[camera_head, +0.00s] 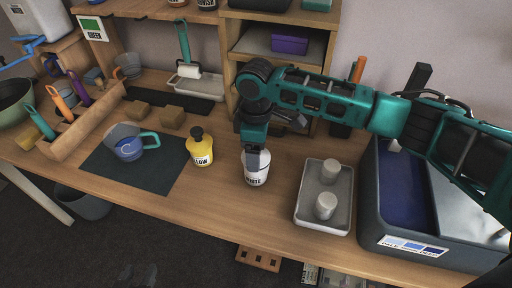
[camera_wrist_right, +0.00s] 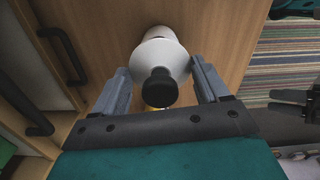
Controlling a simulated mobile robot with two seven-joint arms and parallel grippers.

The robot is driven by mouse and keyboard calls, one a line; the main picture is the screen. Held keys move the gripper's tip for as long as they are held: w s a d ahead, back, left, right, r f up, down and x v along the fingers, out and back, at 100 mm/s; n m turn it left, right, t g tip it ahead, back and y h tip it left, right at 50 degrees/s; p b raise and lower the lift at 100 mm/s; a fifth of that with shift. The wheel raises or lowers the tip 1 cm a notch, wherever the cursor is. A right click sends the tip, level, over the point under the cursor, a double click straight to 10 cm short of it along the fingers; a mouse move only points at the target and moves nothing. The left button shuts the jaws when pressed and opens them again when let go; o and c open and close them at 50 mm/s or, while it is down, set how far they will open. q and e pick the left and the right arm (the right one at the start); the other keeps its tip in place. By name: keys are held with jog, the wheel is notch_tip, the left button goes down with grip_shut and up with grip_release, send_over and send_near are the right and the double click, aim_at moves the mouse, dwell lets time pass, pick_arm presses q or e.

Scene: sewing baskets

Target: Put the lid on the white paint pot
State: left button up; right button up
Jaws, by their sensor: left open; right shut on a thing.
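The white paint pot (camera_head: 257,175) stands upright on the wooden table in the head view, its dark label facing me. The pot's top is hidden by the gripper. Whether this is the lid I cannot tell.
A yellow pot (camera_head: 199,150) with a black top stands left of the white pot. A grey tray (camera_head: 302,206) with two pale cylinders lies to the right, before a large dark bin (camera_head: 373,222). A blue-and-grey jug (camera_head: 126,146) sits on a dark mat (camera_head: 150,181). Shelves stand behind.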

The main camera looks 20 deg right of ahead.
jog(key=shift+f, duration=0.7)
jog(key=o, duration=1)
jog(key=shift+r, duration=0.1)
notch_tip(320, 180, up, 13)
jog(key=shift+f+p, duration=0.15)
jog(key=shift+p, duration=0.4)
jog(key=shift+s, duration=0.1)
